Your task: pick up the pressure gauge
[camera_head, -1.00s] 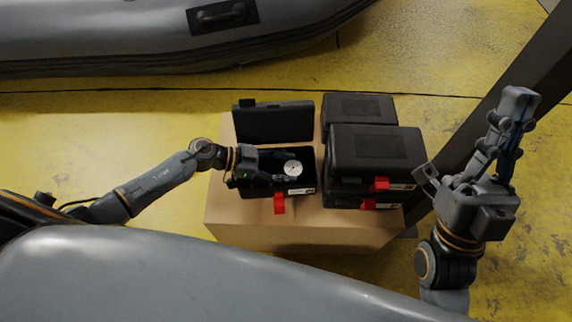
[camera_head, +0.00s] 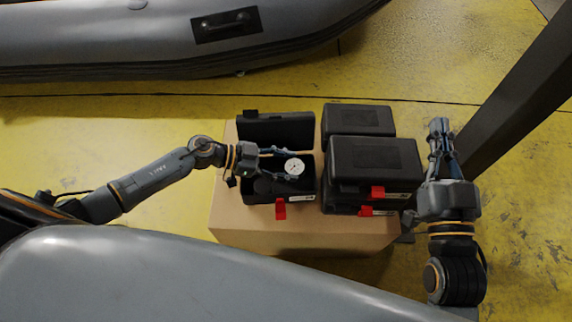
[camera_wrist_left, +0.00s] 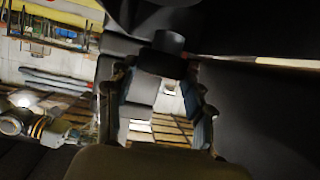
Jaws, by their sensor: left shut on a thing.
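The pressure gauge (camera_head: 294,167) has a round white dial and shows over the open black case (camera_head: 250,190) on the cardboard box. My left gripper (camera_head: 285,165) reaches in from the left and is shut on the gauge. I cannot tell whether the gauge is clear of the case floor. In the left wrist view, a dark round part (camera_wrist_left: 163,55) shows at the fingertips of my left gripper (camera_wrist_left: 160,82); the dial face is hidden there. My right gripper (camera_head: 438,128) is empty, with its fingers together, to the right of the box.
The case lid (camera_head: 276,130) stands up behind the open case. Closed black cases with red latches (camera_head: 372,158) stand to its right on the cardboard box (camera_head: 300,235). A dark beam (camera_head: 520,95) slants at right. Grey inflatable boats lie behind (camera_head: 100,40) and in front (camera_head: 200,275).

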